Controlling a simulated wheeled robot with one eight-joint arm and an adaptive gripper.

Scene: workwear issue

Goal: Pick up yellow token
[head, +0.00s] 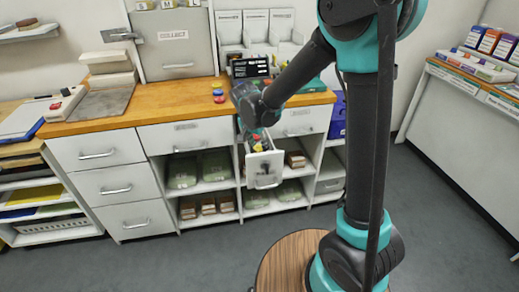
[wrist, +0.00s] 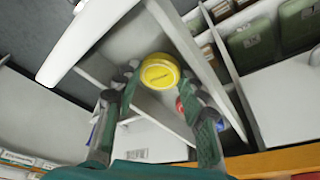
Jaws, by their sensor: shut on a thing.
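The yellow token (wrist: 160,73) is a round yellow disc with a paler top and faint lettering. In the wrist view it sits between the fingertips of my gripper (wrist: 163,82), which is shut on it. In the head view my gripper (head: 255,139) points down at an open drawer (head: 265,170) below the counter. A red item (wrist: 180,106) lies beside the right finger, partly hidden by it. How far the token is above the drawer floor I cannot tell.
The wooden counter (head: 150,113) runs behind the drawer, with a small stack of coloured discs (head: 218,92) on it. Shelves beneath hold green packs (head: 182,172) and brown boxes. A shelf of boxed goods (head: 488,42) stands at right. The grey floor in front is mostly open.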

